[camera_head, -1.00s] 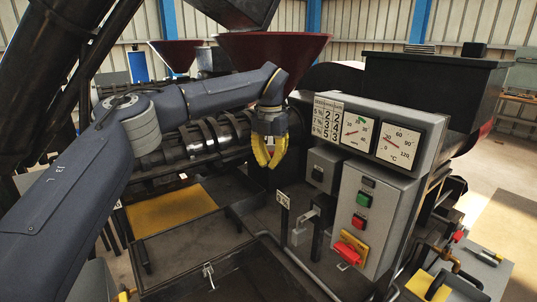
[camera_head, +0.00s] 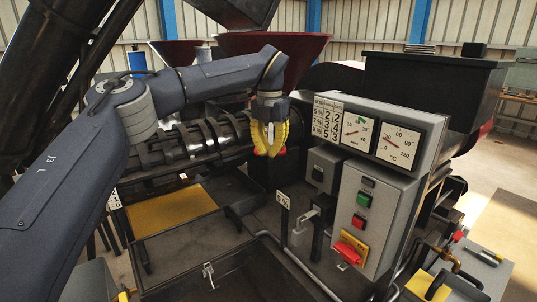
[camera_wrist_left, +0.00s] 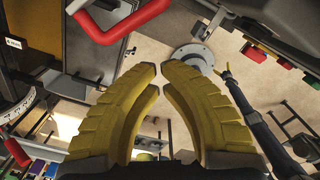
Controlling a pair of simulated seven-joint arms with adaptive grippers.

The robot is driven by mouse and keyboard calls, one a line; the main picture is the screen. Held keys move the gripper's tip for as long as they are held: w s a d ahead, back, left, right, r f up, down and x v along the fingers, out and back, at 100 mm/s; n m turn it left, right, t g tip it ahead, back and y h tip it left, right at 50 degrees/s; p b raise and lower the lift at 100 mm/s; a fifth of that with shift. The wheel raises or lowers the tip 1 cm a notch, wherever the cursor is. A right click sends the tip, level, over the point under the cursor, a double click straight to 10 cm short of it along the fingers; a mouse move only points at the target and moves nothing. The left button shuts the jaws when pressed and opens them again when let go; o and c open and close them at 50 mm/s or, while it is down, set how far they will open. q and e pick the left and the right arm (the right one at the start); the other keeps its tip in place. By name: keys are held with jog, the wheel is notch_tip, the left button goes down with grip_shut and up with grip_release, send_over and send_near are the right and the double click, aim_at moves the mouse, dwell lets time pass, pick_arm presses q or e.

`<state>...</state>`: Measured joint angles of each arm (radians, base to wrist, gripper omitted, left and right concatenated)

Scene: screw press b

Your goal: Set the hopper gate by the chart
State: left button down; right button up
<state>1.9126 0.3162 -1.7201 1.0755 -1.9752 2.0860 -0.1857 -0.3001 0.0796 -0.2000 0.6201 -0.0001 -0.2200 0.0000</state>
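My left gripper (camera_head: 269,148) is in front of the press barrel (camera_head: 190,140), below the dark red hopper (camera_head: 272,46). Its yellow fingers show a small gap between their tips in the left wrist view (camera_wrist_left: 161,68), with nothing between them. A red part (camera_head: 283,152) shows by the fingertips in the head view; whether they touch it is unclear. A red handle (camera_wrist_left: 122,22) is at upper left in the wrist view, apart from the fingers. The number chart (camera_head: 326,118) is beside two dials; its small print is unreadable. I cannot make out the gate itself. My right gripper is out of view.
The grey control box (camera_head: 372,212) with green and red buttons and a red switch (camera_head: 351,248) stands right of the gripper. A small numbered plate (camera_head: 283,200) stands below it. An open dark tray (camera_head: 240,275) is in front, and a yellow panel (camera_head: 172,209) lies at left.

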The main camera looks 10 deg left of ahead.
pick_arm(q)
jog(key=shift+r, duration=2.45)
